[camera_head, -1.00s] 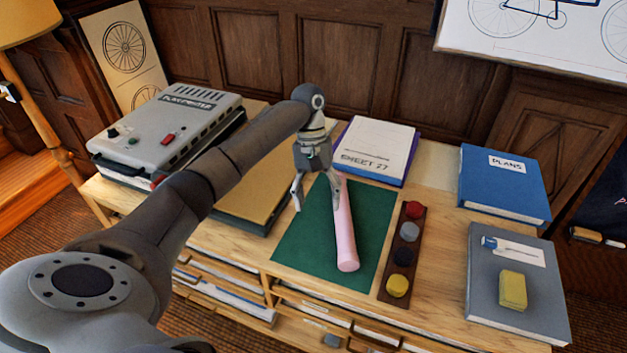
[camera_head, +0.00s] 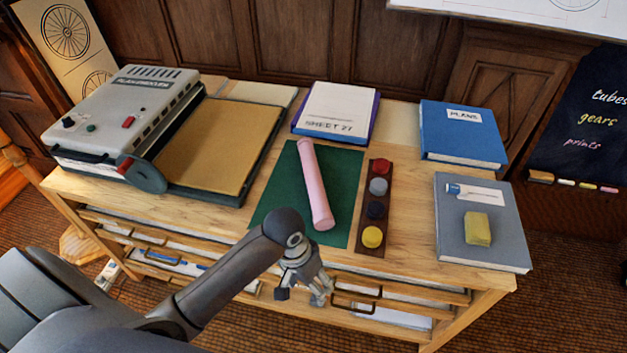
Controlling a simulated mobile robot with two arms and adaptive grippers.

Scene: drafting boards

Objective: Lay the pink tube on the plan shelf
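The pink tube (camera_head: 315,188) lies lengthwise on the green mat (camera_head: 276,200) on the wooden plan cabinet. My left gripper (camera_head: 302,295) is in front of the cabinet's front edge, below the tabletop. Its fingers look apart with nothing between them, and it is clear of the tube. Below the top are open-fronted levels with sheets and handles (camera_head: 357,301); none is labelled as the plan shelf, and my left arm hides part of them. My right gripper is not in view.
A strip with several coloured discs (camera_head: 376,211) lies right of the mat. A grey machine (camera_head: 125,115) stands left; a SHEET 27 pad (camera_head: 338,112) lies behind.

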